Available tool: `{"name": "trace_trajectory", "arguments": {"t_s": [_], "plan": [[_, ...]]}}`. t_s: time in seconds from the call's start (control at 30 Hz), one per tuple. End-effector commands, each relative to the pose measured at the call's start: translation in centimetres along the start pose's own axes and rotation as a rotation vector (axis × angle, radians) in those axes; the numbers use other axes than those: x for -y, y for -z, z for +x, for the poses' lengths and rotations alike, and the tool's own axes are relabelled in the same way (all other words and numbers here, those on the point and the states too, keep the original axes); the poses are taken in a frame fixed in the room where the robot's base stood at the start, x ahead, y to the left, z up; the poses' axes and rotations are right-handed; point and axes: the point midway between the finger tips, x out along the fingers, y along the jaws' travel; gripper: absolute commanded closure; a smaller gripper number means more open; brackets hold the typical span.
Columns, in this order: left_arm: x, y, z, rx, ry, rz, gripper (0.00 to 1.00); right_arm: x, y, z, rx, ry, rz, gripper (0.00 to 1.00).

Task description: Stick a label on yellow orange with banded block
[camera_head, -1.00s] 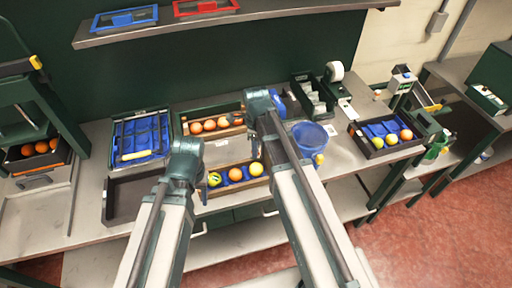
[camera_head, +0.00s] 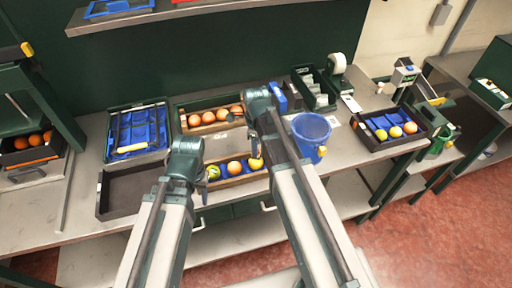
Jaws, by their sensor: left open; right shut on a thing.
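A yellow orange (camera_head: 256,163) is at the right end of the front wooden tray (camera_head: 240,181), next to an orange fruit (camera_head: 234,167). A yellow-green fruit with dark markings (camera_head: 213,173) is at the tray's left end. My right gripper (camera_head: 254,152) points down right at the yellow orange. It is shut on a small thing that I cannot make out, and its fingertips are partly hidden. My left gripper (camera_head: 203,188) is open at the tray's left end, beside the yellow-green fruit and partly hidden by its arm. I cannot pick out a banded block or a label for sure.
A wooden tray of oranges (camera_head: 181,121) stands behind. A blue bucket (camera_head: 311,129) and a white roll (camera_head: 337,63) stand to the right, with a dark crate of fruit (camera_head: 372,145) beyond. An empty dark tray (camera_head: 122,211) and a blue-lined tray (camera_head: 112,153) are at left.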

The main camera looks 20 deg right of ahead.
Motion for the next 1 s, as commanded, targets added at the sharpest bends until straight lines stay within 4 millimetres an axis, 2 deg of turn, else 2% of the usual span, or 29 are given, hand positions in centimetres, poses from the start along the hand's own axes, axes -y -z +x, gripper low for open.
{"name": "trace_trajectory", "arguments": {"t_s": [1.0], "plan": [[-0.08, 0.05, 0.79, 0.000, 0.000, 0.000, 0.50, 0.00, 0.00, 0.80, 0.000, 0.000, 0.000, 1.00]]}}
